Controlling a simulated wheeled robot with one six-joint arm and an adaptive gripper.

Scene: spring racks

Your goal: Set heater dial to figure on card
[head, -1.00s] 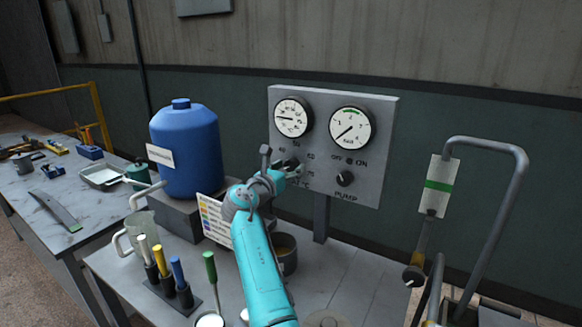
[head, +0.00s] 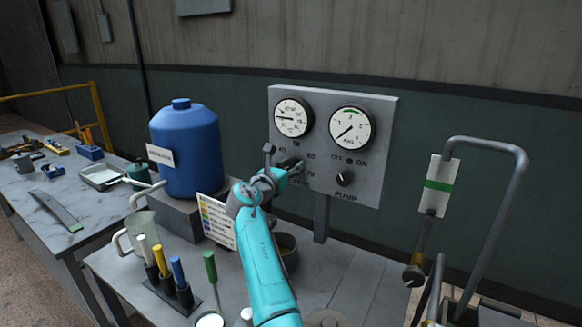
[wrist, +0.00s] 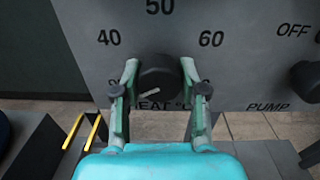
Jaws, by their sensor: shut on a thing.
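The heater dial (wrist: 158,80) is a round black knob on the grey panel (head: 380,115). Its white mark points to the lower left in the wrist view, below the 40. The figures 40, 50 and 60 are readable around it; the lower ones are partly hidden by my fingers. My gripper (wrist: 160,76) is shut on the dial, one green finger on each side. In the head view my gripper (head: 292,167) largely covers the dial. A card with coloured rows (head: 216,222) stands before the blue tank; its writing is too small to read.
The pump knob (head: 344,179) sits right of the dial, below two gauges (head: 292,117). The blue tank (head: 187,150) stands to the left. Coloured-handled tools (head: 178,273) in a rack and a jug (head: 140,232) are on the bench. A bent grey pipe frame (head: 505,210) stands at right.

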